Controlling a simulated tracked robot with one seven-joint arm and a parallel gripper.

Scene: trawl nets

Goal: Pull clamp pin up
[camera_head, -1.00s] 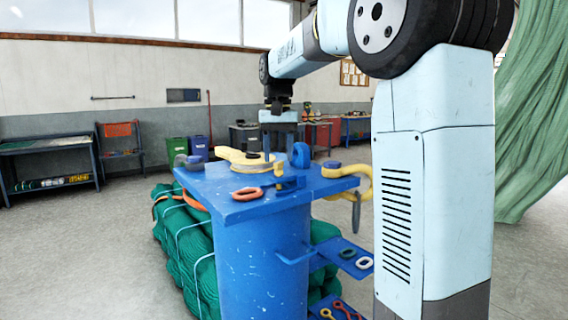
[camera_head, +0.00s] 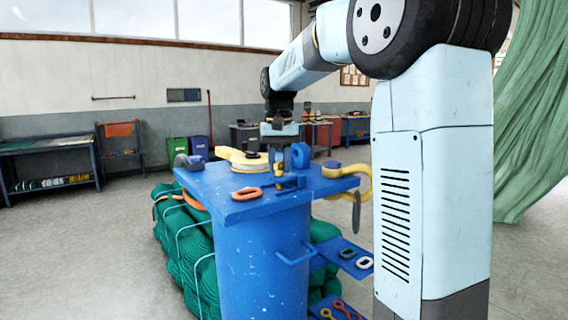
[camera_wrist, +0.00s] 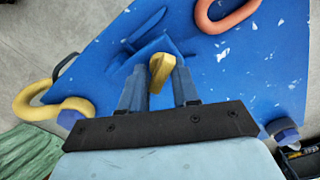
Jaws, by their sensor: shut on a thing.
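The clamp pin (camera_wrist: 160,68) shows as a yellow piece in the wrist view, between my fingertips. My gripper (camera_wrist: 160,78) is shut on it from above. The clamp (camera_wrist: 150,45) is a blue bracket on the blue table top, just beyond the fingers and partly hidden by them. In the head view my gripper (camera_head: 279,170) points down at the clamp (camera_head: 291,183) near the table's front edge. Only a little yellow of the pin (camera_head: 279,171) shows there, so its height in the clamp is hard to tell.
An orange link (camera_head: 247,194) lies left of the clamp on the blue table top (camera_head: 225,205). A large yellow fitting (camera_head: 236,157) lies behind, with a blue upright ring (camera_head: 301,155) beside it. A yellow shackle (camera_head: 364,176) hangs over the right corner.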

